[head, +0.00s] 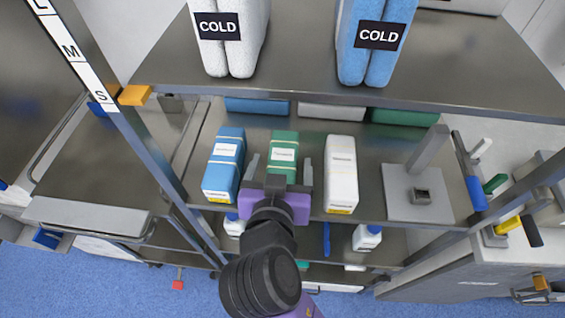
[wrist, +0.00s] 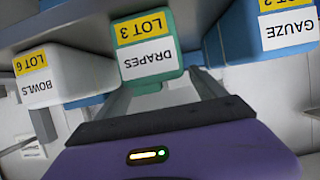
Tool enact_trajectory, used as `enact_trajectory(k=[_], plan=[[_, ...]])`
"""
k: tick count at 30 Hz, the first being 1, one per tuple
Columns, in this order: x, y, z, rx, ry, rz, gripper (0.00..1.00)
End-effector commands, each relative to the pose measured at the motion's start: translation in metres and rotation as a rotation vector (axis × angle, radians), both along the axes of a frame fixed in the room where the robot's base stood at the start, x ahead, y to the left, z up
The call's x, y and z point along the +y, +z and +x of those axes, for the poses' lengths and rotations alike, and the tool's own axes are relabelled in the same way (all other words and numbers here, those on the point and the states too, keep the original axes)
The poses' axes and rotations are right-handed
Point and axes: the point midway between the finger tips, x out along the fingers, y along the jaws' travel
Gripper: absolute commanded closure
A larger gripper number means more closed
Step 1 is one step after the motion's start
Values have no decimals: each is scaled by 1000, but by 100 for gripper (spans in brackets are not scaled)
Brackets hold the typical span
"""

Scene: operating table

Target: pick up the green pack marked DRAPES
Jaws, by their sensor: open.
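The green DRAPES pack (head: 284,139) stands on the middle shelf, between a blue pack and a white pack. In the wrist view the green pack (wrist: 147,70) shows its label upside down, reading DRAPES and LOT 3. My gripper (head: 281,160) is open in front of it, with one finger to each side of the pack in the head view. In the wrist view my gripper (wrist: 160,82) has its fingers reaching toward the pack's two sides. I cannot tell whether either finger touches it. My gripper hides the pack's lower front in the head view.
The blue GAUZE pack (head: 225,160) stands close on the left, and the white BOWLS pack (head: 341,175) on the right. A grey stand (head: 415,190) is farther right. The upper shelf (head: 300,75) bears white and blue COLD packs and overhangs the back. A post (head: 150,150) rises at left.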

Motion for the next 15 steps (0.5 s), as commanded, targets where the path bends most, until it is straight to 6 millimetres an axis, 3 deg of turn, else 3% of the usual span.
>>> enact_trajectory(k=[6,14,15], plan=[[-1,-9,23,0,-1,0,20],[-1,-11,25,0,0,0,20],[-1,-11,25,0,0,0,26]])
